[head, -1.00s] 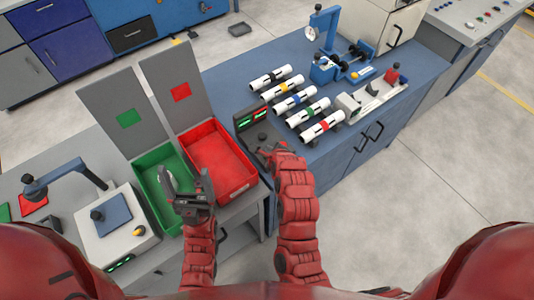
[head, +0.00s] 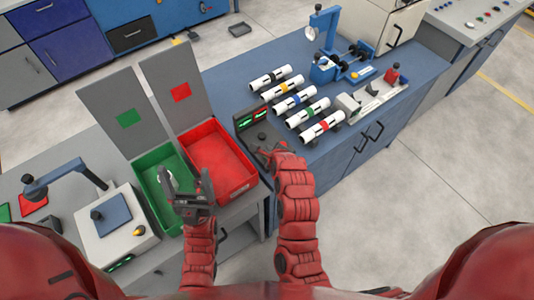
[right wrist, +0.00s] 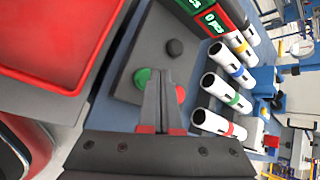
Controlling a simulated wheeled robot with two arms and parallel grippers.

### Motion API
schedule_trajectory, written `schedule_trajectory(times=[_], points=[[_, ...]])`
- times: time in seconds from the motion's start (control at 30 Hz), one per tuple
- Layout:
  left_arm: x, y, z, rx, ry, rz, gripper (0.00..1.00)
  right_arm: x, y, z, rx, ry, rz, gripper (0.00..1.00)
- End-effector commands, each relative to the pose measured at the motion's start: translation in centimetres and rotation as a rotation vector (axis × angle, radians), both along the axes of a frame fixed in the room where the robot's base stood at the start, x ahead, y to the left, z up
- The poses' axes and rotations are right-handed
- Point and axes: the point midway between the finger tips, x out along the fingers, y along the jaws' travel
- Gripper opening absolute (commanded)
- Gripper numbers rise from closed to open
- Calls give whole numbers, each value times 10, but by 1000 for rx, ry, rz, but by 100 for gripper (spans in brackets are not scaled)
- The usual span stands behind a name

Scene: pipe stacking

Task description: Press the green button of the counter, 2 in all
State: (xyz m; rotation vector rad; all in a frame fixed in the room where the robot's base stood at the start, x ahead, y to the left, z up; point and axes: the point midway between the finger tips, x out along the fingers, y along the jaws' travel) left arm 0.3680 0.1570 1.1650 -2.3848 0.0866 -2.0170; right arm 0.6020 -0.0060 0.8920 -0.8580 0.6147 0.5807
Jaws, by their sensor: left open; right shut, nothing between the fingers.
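The counter (head: 252,119) is a dark grey box with a green and a red lit display, beside the red bin. In the right wrist view its base (right wrist: 127,62) carries a green button (right wrist: 141,79), a red button (right wrist: 180,94) and a black knob (right wrist: 175,47). My right gripper (head: 265,151) is shut and empty at the counter's near side. In the right wrist view its fingertips (right wrist: 166,76) lie between the two buttons, overlapping the green one's right edge; I cannot tell if they touch it. My left gripper (head: 185,184) is open and empty above the green bin.
The green bin (head: 146,162) and red bin (head: 190,135) stand left of the counter. Several white pipes with coloured bands (head: 322,127) lie in a row to its right. A blue fixture (head: 326,70) stands behind them. A grey device with a blue pad (head: 112,213) is at the left.

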Motion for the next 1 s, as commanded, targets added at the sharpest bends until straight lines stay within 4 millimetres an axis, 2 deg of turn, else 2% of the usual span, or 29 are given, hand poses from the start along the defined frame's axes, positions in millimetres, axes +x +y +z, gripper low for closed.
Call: schedule_trajectory(times=[1.0], points=[[0,0,-6,0,0,0,86,0,0,-9,0,0,0,0]])
